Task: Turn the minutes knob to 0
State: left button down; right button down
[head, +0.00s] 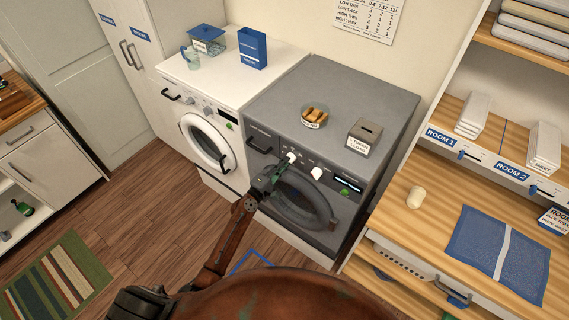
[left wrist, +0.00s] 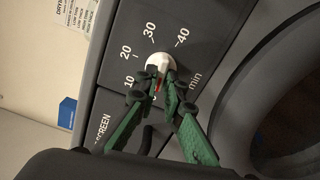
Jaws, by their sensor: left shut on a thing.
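The minutes knob (left wrist: 160,62) is white and sits on the dark front panel of the grey dryer (head: 322,98). Labels 10, 20, 30, 40 and "min" surround it in the left wrist view. A small red mark shows on the knob's lower side, between my fingers, pointing roughly down the picture. The label there is mostly hidden by my fingers. My left gripper (left wrist: 164,82) has green fingers shut on the knob, one on each side. In the head view the knob (head: 291,157) shows at the tip of my left gripper (head: 283,164).
A second white knob (head: 316,173) and a small display (head: 349,186) are on the same panel, right of my gripper. The dryer's round door (head: 305,200) lies below. A white washer (head: 205,140) stands to the left. A wooden counter (head: 400,220) is at right.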

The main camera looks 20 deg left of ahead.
dwell(0.6)
pick_arm(q)
jog(key=c, duration=2)
grip_release()
jog(key=shift+c, duration=0.2)
jog(key=v, duration=1.2)
